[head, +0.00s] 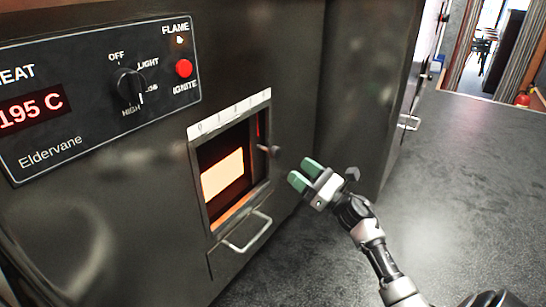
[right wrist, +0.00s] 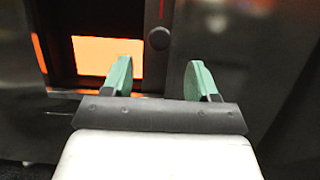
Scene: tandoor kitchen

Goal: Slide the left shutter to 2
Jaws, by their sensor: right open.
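The shutter opening (head: 194,150) is a framed window low on the oven front, with a glowing orange-yellow interior. A pale numbered scale strip (head: 230,112) runs along its top; its digits are too small to read surely. A small round shutter knob (head: 275,151) sticks out at the right side of the opening. In the right wrist view the knob (right wrist: 159,38) appears between and beyond the fingertips. My right gripper (head: 304,174) has green fingertips, is open and empty, and is just right of the knob, apart from it. My left gripper is out of view.
A wire handle (head: 247,231) juts out below the opening. Above are a control panel with a dial (head: 128,86), a red ignite button (head: 184,68) and a display reading 195 C (head: 32,108). The grey floor (head: 460,200) at the right is clear.

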